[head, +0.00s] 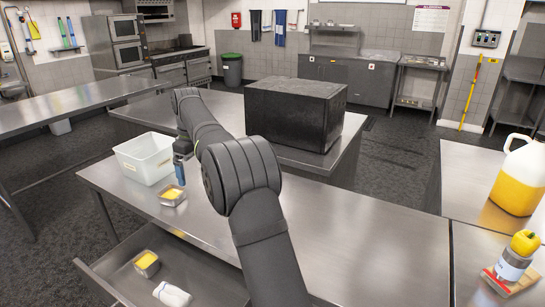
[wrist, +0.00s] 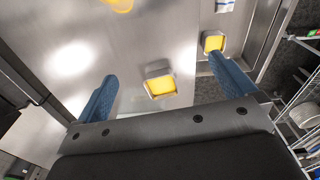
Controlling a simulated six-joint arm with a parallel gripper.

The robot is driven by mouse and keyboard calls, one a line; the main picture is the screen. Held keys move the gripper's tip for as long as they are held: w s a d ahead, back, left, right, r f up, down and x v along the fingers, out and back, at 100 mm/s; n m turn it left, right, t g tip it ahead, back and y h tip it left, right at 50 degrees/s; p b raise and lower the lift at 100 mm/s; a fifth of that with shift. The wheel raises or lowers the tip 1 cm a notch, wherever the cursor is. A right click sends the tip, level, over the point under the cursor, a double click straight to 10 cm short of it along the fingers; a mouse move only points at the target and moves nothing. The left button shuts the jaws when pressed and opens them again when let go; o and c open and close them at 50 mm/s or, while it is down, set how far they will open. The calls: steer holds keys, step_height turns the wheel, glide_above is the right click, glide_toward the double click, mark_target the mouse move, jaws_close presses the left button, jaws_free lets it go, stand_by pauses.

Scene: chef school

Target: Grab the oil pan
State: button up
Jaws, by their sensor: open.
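A small metal pan with yellow contents (head: 173,197) sits on the steel table, right of the white bin. In the wrist view this pan (wrist: 161,86) lies between my two blue fingers, off their tips. A second similar pan (head: 147,263) is in the open drawer below; it also shows in the wrist view (wrist: 213,42), near the right fingertip. I cannot tell which pan the task names. My gripper (head: 180,175) is open and empty, pointing down just above the pan on the table. My arm hides part of the table.
A white bin (head: 144,160) stands close to the left of my gripper. A large black box (head: 293,112) stands behind my arm. The open drawer (head: 205,278) also holds a white packet (head: 172,294). A jug of yellow liquid (head: 517,182) stands on the right counter.

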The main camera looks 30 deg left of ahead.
steer(key=w+a+m+y, duration=0.15)
steer(key=a+y, duration=0.25)
steer(key=a, duration=0.5)
glide_toward(171, 194)
steer(key=shift+x, duration=4.4)
steer(key=c, duration=1.4)
